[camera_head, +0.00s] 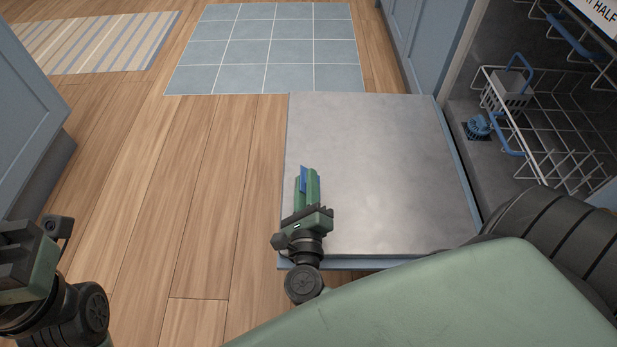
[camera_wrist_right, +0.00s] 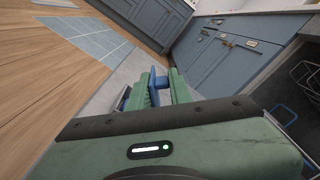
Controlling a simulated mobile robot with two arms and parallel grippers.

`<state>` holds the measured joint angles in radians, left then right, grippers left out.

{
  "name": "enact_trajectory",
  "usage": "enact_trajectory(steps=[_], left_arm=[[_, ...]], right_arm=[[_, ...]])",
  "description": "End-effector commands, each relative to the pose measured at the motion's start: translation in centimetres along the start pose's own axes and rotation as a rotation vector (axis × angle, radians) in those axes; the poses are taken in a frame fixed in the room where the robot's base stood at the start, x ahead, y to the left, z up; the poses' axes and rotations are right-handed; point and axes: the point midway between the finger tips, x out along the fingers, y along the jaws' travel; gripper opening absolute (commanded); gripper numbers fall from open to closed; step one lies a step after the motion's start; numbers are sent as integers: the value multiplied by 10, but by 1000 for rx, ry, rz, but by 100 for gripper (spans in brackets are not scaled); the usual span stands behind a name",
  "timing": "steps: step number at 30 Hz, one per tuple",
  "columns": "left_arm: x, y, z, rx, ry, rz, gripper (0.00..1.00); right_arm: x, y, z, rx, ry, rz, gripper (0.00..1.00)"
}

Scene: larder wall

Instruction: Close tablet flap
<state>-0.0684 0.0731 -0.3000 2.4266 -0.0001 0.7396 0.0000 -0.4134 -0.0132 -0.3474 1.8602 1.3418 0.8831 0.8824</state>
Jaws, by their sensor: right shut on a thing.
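The open dishwasher door (camera_head: 375,160) lies flat with its grey inner face up. My right gripper (camera_head: 306,178) is above the left part of this face, with its green fingers pointing away from me. The fingers are shut on a small blue piece, which looks like the tablet flap (camera_head: 304,179). The blue flap also shows between the fingers in the right wrist view (camera_wrist_right: 155,84). The tablet compartment is hidden, and I cannot tell the flap's angle. My left gripper (camera_head: 25,262) is at the lower left edge, partly cut off, away from the door; its fingertips are not clear.
The dishwasher's lower wire rack (camera_head: 545,130) stands inside the tub at the right, with a grey cutlery basket (camera_head: 508,92) and a blue part (camera_head: 478,126) near it. Blue cabinets (camera_head: 25,120) stand at the left. The wooden floor (camera_head: 190,190) left of the door is clear.

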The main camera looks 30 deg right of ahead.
Motion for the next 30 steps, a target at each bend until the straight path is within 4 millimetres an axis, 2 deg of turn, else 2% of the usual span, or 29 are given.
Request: enact_trajectory(steps=[12, 13, 14, 15, 25, 30], left_arm=[[-1, 0, 0, -1, -4, -1, 38], [-1, 0, 0, -1, -4, -1, 38], [-1, 0, 0, -1, -4, -1, 38], [-1, 0, 0, -1, -4, -1, 38], [0, 0, 0, -1, -4, -1, 38], [5, 0, -2, -2, -1, -3, 38]], right_arm=[[0, 0, -1, -9, 2, -1, 0], [0, 0, -1, -9, 2, -1, 28], [0, 0, -1, -9, 2, -1, 37], [0, 0, -1, -8, 2, -1, 38], [-3, 0, 0, -7, 2, 0, 38], [-26, 0, 0, -9, 3, 3, 38]])
